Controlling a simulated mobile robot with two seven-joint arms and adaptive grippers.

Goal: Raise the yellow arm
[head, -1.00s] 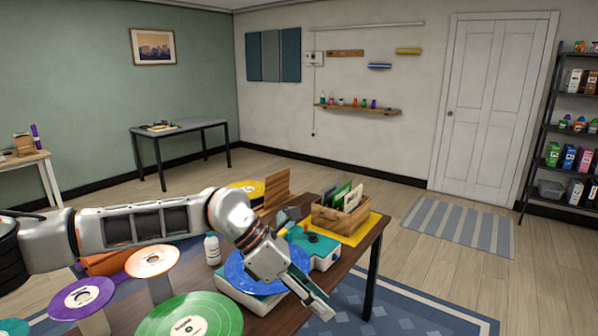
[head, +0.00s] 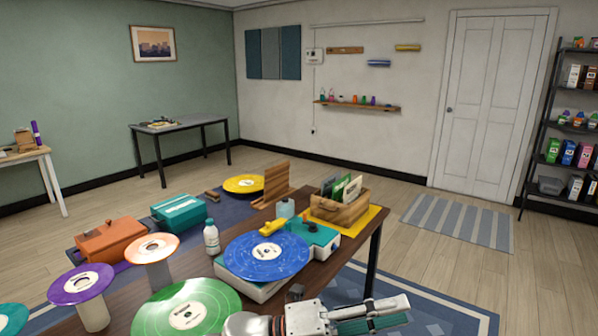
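The record player (head: 247,288) is a pale box with a blue record (head: 268,254) on top and a teal part (head: 322,235) on its right side. The yellow arm (head: 273,226) lies at the far edge of the blue record, beside the teal part. I cannot tell whether it touches the record. My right gripper is out of view.
A white bottle (head: 211,240) stands left of the player, with a green record (head: 187,312) in front. A wooden record crate (head: 341,210) stands behind on a yellow mat (head: 373,222). Purple (head: 81,284) and orange (head: 152,248) discs stand on posts at left.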

